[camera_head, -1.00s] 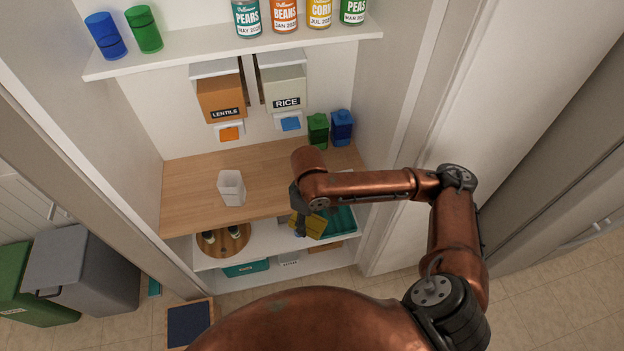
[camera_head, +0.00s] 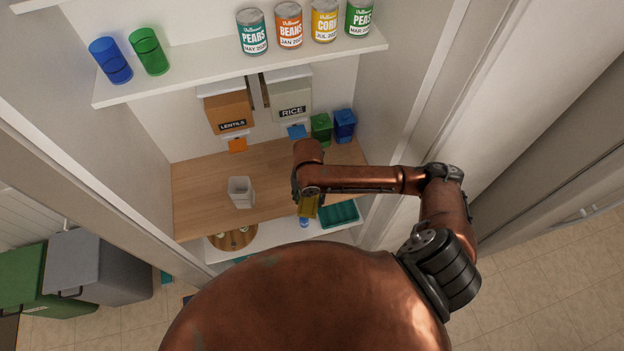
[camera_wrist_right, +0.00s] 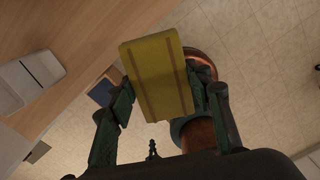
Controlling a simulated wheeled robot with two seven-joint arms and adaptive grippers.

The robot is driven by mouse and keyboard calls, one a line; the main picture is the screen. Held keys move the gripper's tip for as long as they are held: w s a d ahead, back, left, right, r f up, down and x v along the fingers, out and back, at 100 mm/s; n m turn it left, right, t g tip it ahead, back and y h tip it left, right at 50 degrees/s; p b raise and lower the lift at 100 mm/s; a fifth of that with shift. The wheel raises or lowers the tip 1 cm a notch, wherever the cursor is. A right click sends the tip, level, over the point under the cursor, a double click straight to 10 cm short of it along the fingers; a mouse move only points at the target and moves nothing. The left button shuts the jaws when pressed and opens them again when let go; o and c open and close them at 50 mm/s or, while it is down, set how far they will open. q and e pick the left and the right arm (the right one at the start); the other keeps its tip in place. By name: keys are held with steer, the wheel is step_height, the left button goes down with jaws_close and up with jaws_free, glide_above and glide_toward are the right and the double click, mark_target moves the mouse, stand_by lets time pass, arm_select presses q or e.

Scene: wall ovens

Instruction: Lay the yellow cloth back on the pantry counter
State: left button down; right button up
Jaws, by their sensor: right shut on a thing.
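The yellow cloth (camera_head: 307,206) hangs from my right gripper (camera_head: 300,194) at the front edge of the wooden pantry counter (camera_head: 205,192). In the right wrist view, the cloth (camera_wrist_right: 158,78) lies between the two fingers of my right gripper (camera_wrist_right: 160,105), with two darker stripes along it. It looks like a folded, flat piece. The counter (camera_wrist_right: 70,30) fills the upper left of that view, beside the cloth. The head view does not show the fingertips clearly. My left gripper is in neither view.
Lentils (camera_head: 231,112) and rice (camera_head: 291,100) dispensers hang behind. Green (camera_head: 321,128) and blue (camera_head: 344,126) containers stand at the back right. A teal tray (camera_head: 338,215) sits below. The counter's middle is clear.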

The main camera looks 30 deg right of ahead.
steer(key=shift+w+d, duration=0.15)
steer(key=shift+d, duration=0.05)
steer(key=w+d+f+p, duration=0.1)
steer(key=w+d+f, duration=0.1)
steer(key=w+f, duration=0.1)
steer(key=w+d+f+p, duration=0.1)
steer(key=w+d+f, duration=0.5)
steer(key=w, duration=0.1)
steer(key=shift+p, duration=0.4)
steer(key=shift+w+d+f, duration=0.25)
steer(key=shift+f, duration=0.25)
step_height(320, 180, down, 3)
steer(key=shift+r, duration=0.1)
steer(key=shift+f, duration=0.2)
